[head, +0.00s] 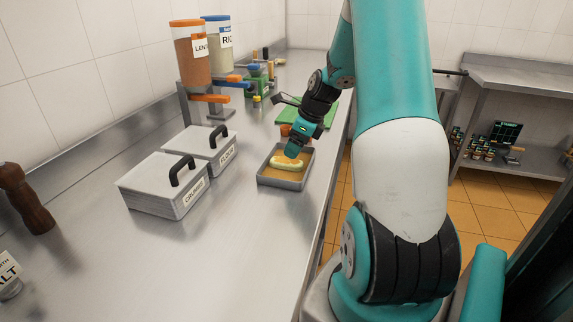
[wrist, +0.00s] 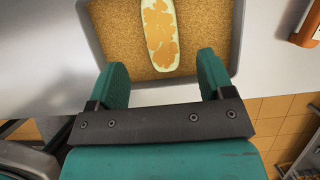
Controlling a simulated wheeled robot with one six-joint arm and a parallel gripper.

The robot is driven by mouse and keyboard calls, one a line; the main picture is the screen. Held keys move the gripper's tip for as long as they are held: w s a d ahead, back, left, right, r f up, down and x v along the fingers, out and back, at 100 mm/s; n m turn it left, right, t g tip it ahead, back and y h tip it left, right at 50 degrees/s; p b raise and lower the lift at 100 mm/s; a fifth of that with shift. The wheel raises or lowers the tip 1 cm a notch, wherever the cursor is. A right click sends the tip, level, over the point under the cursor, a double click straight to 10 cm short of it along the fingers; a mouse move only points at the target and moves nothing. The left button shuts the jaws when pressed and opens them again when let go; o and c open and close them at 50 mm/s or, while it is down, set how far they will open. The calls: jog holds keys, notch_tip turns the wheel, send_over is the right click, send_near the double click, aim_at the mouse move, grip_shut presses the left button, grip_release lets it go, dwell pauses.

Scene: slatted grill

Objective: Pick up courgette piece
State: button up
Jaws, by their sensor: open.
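The courgette piece (head: 287,164) is a long pale slice with a green rim. It lies on golden crumbs in a shallow grey metal tray (head: 267,182) on the counter. In the wrist view the courgette piece (wrist: 160,36) shows orange-brown patches on its face, and its upper end is cut off by the frame edge. My gripper (wrist: 163,75) is open, its two teal fingers apart and empty. In the wrist view the near end of the courgette piece appears just ahead of the gap between the fingers. In the head view my gripper (head: 292,152) is over the tray; contact cannot be told.
Two lidded metal boxes with black handles (head: 164,187) stand left of the tray. A green board (head: 318,117) and an orange-handled item (wrist: 307,24) lie close by. Dispensers (head: 190,60) stand at the back wall.

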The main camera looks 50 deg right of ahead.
aim_at(288, 161)
jog(key=shift+p+x, duration=0.45)
jog(key=shift+x, duration=2.55)
jog(key=shift+d, duration=0.1)
jog(key=c, duration=1)
